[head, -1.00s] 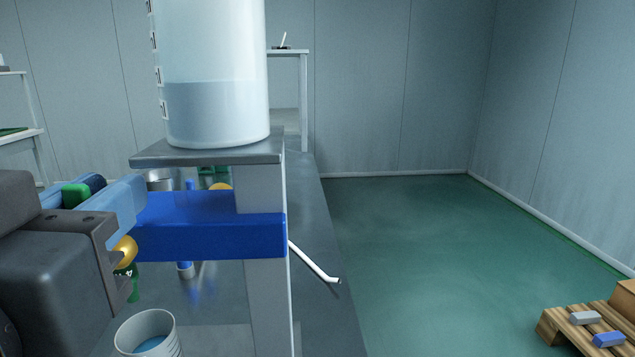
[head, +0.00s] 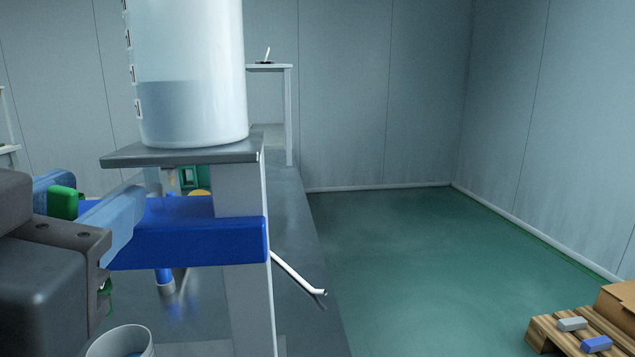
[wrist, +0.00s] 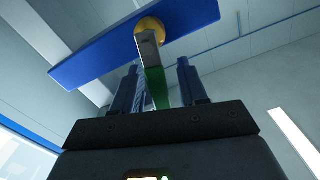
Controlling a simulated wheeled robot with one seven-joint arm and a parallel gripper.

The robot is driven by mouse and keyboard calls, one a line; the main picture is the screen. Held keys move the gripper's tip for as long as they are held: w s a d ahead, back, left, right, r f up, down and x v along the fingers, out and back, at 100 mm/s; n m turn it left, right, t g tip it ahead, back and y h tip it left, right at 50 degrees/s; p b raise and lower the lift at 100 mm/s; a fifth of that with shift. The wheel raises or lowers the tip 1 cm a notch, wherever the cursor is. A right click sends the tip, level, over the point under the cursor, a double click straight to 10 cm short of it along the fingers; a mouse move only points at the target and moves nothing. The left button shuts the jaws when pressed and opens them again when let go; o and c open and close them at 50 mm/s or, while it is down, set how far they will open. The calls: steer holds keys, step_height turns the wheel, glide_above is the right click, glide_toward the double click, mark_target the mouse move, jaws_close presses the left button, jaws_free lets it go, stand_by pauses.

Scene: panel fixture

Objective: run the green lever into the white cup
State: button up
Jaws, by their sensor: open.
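The green lever (head: 63,202) shows as a short green block between my gripper's blue fingers in the head view. In the wrist view the lever (wrist: 157,88) stands between the two fingers, with a gap on each side. It joins a metal stem below a yellow ball on the blue bar (wrist: 130,40). My gripper (wrist: 158,66) is open around the lever; it also shows at the left of the head view (head: 105,192). The white cup (head: 147,342) stands at the bottom edge, partly cut off, with some blue inside.
A large translucent tank (head: 192,110) with liquid stands on a grey shelf (head: 180,155) above the blue bar (head: 190,242). A bent white rod (head: 297,272) sticks out to the right. A pallet (head: 560,337) lies at the lower right. The green floor between is clear.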

mark_target(52, 212)
steer(key=v, duration=0.7)
steer(key=shift+s+d, duration=0.15)
steer(key=shift+s, duration=0.25)
steer(key=shift+p, duration=0.4)
steer(key=r+p, duration=0.1)
steer(key=p, duration=0.5)
steer(key=shift+s+p, duration=0.1)
steer(key=shift+p, duration=0.2)
steer(key=shift+f+p, duration=0.15)
steer(key=shift+p, duration=0.35)
steer(key=p+x, duration=0.1)
steer(key=x, duration=0.7)
steer(key=shift+f, duration=0.3)
